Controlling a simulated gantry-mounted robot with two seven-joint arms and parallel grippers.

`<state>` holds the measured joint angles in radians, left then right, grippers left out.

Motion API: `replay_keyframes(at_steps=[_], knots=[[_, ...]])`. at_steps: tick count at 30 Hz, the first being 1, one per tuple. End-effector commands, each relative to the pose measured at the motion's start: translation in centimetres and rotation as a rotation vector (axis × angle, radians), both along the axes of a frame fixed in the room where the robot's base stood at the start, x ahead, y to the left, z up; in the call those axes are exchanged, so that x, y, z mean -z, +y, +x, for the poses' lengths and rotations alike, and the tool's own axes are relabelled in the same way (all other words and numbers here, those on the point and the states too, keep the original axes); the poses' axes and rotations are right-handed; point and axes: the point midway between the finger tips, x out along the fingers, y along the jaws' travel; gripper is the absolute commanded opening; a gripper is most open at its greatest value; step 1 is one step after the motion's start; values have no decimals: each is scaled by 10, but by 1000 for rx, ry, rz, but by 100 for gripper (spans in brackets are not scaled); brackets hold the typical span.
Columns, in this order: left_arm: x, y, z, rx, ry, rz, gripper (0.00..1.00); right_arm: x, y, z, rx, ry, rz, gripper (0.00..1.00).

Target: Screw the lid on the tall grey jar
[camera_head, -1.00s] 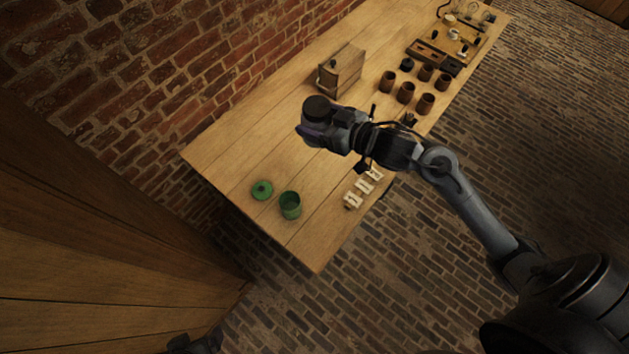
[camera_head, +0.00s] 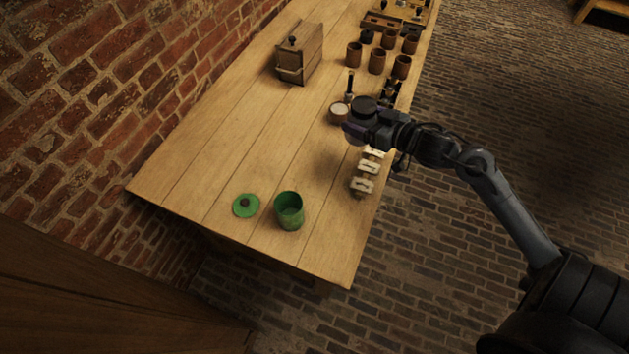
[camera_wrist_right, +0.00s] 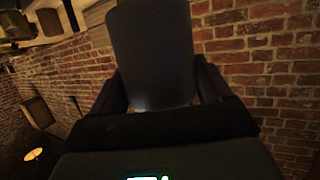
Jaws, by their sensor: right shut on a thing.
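My right gripper (camera_head: 366,122) is over the table's right side, shut on a dark grey cylinder that looks like the tall grey jar (camera_head: 364,103). In the right wrist view the jar (camera_wrist_right: 152,50) stands up large between the two fingers of the gripper (camera_wrist_right: 165,100). I cannot tell whether its top is open or covered. I cannot make out for certain a lid belonging to it. My left gripper is not in view.
A green jar (camera_head: 289,213) stands open near the front, with a green lid (camera_head: 246,206) beside it. A round pale-topped pot (camera_head: 339,113) is just left of my gripper. White pieces (camera_head: 364,176), a wooden box (camera_head: 300,57) and several brown jars (camera_head: 377,61) stand around. The table's left-middle is clear.

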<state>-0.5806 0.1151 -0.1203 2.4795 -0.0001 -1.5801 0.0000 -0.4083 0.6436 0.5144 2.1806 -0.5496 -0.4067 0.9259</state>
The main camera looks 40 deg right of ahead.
Motion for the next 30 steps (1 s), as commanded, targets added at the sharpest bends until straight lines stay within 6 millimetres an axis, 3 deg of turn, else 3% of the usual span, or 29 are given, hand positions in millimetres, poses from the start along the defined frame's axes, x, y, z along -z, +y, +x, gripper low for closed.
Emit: replay_keyframes(at_steps=[1, 6, 20, 26, 30], knots=[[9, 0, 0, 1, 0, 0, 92, 11, 0, -1, -1, -2, 1, 0], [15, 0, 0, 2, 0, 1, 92, 21, 0, -3, -2, -2, 0, 0], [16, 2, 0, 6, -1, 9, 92, 23, 2, -3, -3, -2, 0, 0], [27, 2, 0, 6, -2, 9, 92, 38, 22, 8, -4, -4, 3, 0], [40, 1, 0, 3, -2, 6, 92, 56, 47, 22, -5, -5, 4, 0]])
